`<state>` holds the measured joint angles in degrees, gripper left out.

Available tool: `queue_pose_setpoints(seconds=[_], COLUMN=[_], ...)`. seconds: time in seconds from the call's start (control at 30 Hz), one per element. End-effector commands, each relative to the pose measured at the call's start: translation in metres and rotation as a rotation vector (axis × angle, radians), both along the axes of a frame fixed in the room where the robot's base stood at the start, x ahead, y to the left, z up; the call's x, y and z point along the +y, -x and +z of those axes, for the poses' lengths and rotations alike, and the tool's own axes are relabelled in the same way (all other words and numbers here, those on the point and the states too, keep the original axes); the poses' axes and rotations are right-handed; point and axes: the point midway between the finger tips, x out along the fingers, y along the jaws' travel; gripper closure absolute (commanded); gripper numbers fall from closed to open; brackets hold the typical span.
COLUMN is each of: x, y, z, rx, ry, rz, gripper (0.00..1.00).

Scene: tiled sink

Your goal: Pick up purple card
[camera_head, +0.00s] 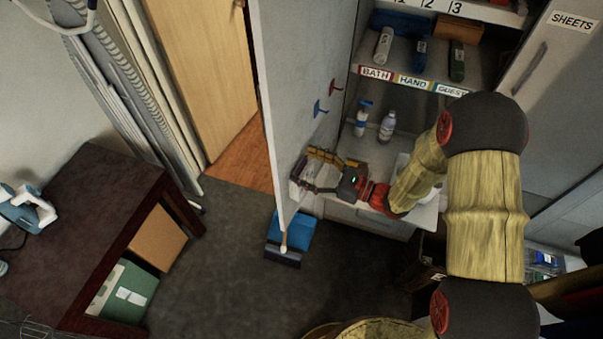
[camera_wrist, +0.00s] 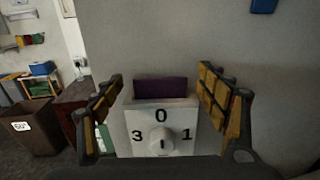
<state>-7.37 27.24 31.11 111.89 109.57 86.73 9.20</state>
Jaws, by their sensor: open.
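The purple card (camera_wrist: 160,88) shows in the wrist view as a dark purple strip standing up above the top of a white box (camera_wrist: 181,120) with a dial marked 0, 1 and 3. Its lower part is hidden by the box. My gripper (camera_wrist: 161,76) is open, with one finger on each side of the card and box, and holds nothing. In the head view my gripper (camera_head: 314,171) reaches left to the box against the inner side of the grey door panel. I cannot make out the card clearly there.
The grey panel (camera_head: 292,85) stands close behind the box, with red and blue hooks on it. Bottles (camera_head: 387,126) stand on the shelf nearby. A blue dustpan (camera_head: 292,230) is below. A dark table (camera_head: 100,200) stands at left; floor between is clear.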

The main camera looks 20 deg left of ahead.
Motion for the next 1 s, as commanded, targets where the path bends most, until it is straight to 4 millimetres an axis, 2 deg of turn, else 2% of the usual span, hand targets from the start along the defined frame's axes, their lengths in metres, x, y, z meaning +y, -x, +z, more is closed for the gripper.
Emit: queue_pose_setpoints(seconds=[0.2,0.87,1.0], x=[0.0008,0.0005,0.0005], y=[-0.0002,0.0000,0.0000], z=[-0.0002,-0.0002,-0.0002], rx=[0.000,0.000,0.000], ry=[0.000,0.001,0.001], rz=[0.000,0.000,0.000], gripper=[0.26,0.63,0.63])
